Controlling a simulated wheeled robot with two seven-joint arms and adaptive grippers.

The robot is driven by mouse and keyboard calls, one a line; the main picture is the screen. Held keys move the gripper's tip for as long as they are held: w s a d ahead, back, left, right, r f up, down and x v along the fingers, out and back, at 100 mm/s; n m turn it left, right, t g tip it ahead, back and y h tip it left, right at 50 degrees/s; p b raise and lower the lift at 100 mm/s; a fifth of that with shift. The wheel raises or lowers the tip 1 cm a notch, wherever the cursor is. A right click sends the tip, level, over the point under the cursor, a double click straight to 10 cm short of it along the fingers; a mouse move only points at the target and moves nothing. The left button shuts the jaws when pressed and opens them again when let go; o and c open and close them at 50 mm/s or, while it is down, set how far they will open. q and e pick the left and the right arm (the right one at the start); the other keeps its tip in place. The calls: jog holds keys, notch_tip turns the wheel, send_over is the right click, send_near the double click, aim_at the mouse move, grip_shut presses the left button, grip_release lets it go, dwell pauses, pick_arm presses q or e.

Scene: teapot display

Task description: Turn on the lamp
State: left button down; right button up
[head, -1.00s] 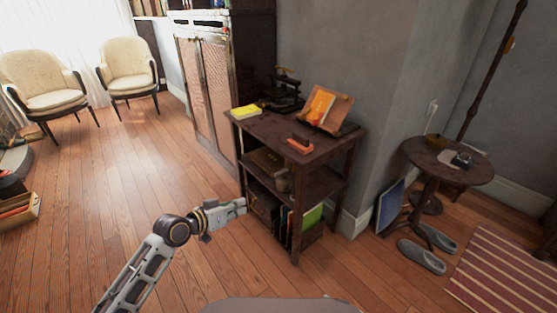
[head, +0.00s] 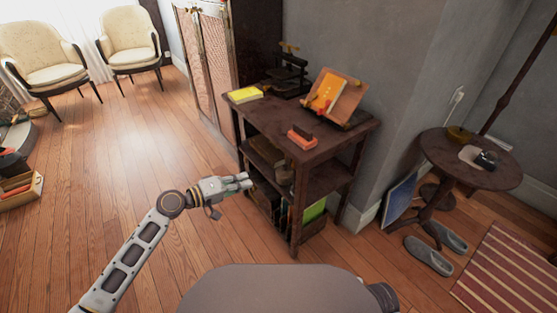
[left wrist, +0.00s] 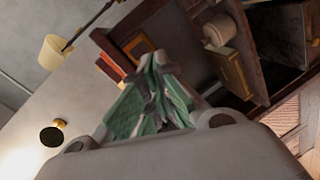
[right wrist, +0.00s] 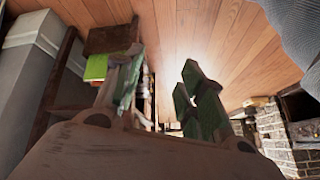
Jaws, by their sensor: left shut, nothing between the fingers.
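A lamp with a cream shade (left wrist: 55,52) on a dark pole shows tilted at the upper left of the left wrist view. In the head view a dark slanted pole (head: 518,80), likely the lamp's, rises at the right behind the small round table; its shade is out of frame. No switch can be made out. My left gripper (head: 249,181) is shut and empty, in front of the left side of the dark shelf. Its closed fingers (left wrist: 152,90) also show in the left wrist view. My right gripper (right wrist: 160,78) is open and empty in the right wrist view.
The dark shelf unit (head: 330,180) bears books and a stand. The round table (head: 480,178) stands right of it, with slippers (head: 430,253) and a striped rug (head: 510,270) on the floor. Two armchairs (head: 45,62) stand far left.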

pick_arm(q)
jog(key=n, duration=0.1)
jog(key=r+n, duration=0.1)
jog(key=n+h, duration=0.1)
jog(key=shift+w+d+r+n, duration=0.15)
jog(key=shift+w+r+n, duration=0.15)
pick_arm(e)
jog(key=shift+s+d+f+g, duration=0.4)
jog(key=shift+s+f+g, duration=0.05)
jog(key=shift+s+g, duration=0.05)
pick_arm(q)
jog(key=shift+d, duration=0.1)
jog(key=b, duration=0.1)
send_near(288, 160)
jog(key=w+d+f+b, duration=0.2)
jog(key=w+d, duration=0.2)
jog(key=w, duration=0.1)
jog(key=shift+d+f, duration=0.3)
jog(key=shift+d, duration=0.05)
pick_arm(e)
notch_tip(288, 160, down, 6)
jog(key=a+t, duration=0.1)
jog(key=shift+w+a+m, duration=0.15)
jog(key=shift+w+m, duration=0.05)
jog(key=shift+m, duration=0.2)
jog(key=shift+f, duration=0.1)
